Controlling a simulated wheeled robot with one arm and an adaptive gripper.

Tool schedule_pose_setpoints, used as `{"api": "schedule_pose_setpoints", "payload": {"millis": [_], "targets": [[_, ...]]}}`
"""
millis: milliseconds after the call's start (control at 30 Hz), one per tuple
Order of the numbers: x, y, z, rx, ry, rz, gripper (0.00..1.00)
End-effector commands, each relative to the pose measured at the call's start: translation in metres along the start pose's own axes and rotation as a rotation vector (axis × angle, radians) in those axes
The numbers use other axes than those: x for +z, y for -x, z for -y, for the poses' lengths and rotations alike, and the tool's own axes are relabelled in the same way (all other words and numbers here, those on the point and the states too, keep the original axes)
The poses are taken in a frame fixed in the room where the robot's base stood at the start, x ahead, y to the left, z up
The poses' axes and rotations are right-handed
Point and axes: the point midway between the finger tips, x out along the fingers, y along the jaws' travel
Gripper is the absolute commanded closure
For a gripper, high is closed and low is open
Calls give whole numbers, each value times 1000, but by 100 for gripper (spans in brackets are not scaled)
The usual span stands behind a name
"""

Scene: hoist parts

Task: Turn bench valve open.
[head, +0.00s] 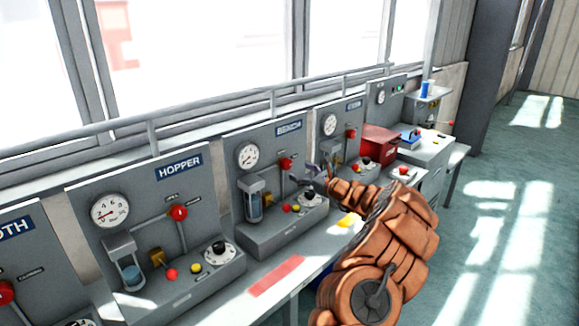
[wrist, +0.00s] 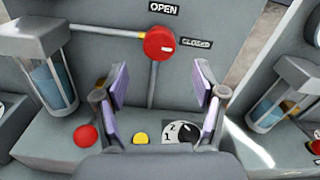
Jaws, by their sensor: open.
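The bench panel (head: 262,203) is grey, with a blue BENCH label, and stands mid-row in the head view. Its valve has a round red knob (head: 285,163). In the wrist view the red knob (wrist: 155,43) shows at top centre, with an OPEN label (wrist: 163,8) above it and a CLOSED label (wrist: 196,43) to its right. A short pale mark on the knob's face points right, toward CLOSED. My gripper (head: 308,176) is open and empty in front of the panel. In the wrist view its fingers (wrist: 160,72) are spread, with the knob beyond and between them, apparently untouched.
The bench panel has a gauge (head: 248,156), a glass cylinder (head: 254,205), a red button, a yellow button (wrist: 140,139) and a black-and-white dial (wrist: 183,133). The HOPPER panel (head: 140,215) stands to the left. More panels and a red box (head: 379,143) stand to the right.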

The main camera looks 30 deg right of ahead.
Motion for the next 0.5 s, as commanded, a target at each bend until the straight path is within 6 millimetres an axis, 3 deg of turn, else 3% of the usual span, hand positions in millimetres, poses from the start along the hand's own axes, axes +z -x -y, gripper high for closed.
{"api": "schedule_pose_setpoints", "payload": {"millis": [300,500], "targets": [[2,-38,-1,4,2,-1,30],[0,-54,0,1,2,-2,30]]}}
